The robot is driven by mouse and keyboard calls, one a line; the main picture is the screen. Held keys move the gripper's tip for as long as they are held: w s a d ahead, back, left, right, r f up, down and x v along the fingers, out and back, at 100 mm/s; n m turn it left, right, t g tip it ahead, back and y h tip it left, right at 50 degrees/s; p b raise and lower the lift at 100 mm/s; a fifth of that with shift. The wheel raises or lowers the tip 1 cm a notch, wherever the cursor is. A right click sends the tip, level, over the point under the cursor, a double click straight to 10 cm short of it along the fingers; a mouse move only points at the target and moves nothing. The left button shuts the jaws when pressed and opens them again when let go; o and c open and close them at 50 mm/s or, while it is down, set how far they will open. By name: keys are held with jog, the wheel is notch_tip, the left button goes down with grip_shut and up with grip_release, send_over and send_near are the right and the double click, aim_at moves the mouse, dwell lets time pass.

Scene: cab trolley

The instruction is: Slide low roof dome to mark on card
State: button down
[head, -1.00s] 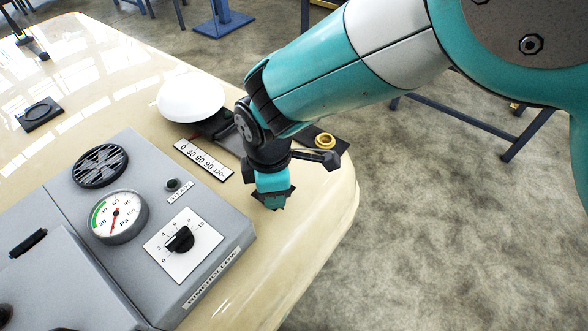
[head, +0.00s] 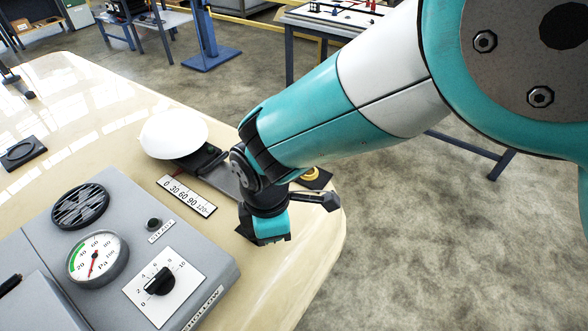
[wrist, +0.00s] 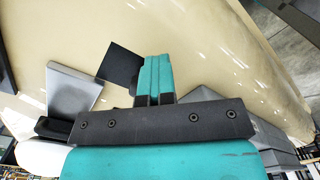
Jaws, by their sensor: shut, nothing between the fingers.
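The low roof dome (head: 173,134) is a shallow white cap on a dark base at the far end of a flat grey rail in the head view. The scale card (head: 187,197), white with numbers 0 to 120, lies in front of it on the cream roof. A thin red line shows near the card's 0 end; I cannot tell what it belongs to. My gripper (head: 264,233) is shut and empty, pointing down right of the card, apart from card and dome. Its closed teal fingers (wrist: 155,82) show in the wrist view. My wrist hides part of the rail.
A grey control box with a gauge (head: 97,257) and a knob (head: 160,281) stands at lower left, close to my gripper. A yellow ring (head: 311,174) sits on a dark plate behind my wrist. The roof's edge is on the right, with open floor beyond.

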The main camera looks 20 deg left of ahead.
jog(key=shift+s+a+f, duration=0.1)
jog(key=shift+s+a, duration=0.2)
jog(key=shift+a, duration=0.2)
jog(key=shift+w+a, duration=0.1)
jog(key=shift+a, duration=0.1)
jog(key=c, duration=1.8)
grip_release()
jog(key=shift+r, duration=0.2)
jog(key=shift+c, duration=0.2)
jog(key=shift+o, duration=1.4)
jog(key=shift+w+a+r, duration=0.15)
jog(key=shift+r, duration=0.25)
jog(key=o, duration=0.9)
notch_tip(320, 180, up, 6)
jog(key=shift+f+b, duration=0.25)
jog(key=shift+b, duration=0.5)
jog(key=shift+o, duration=0.2)
notch_tip(320, 180, up, 11)
jog(key=d+b, duration=0.1)
jog(key=shift+d+f, duration=0.1)
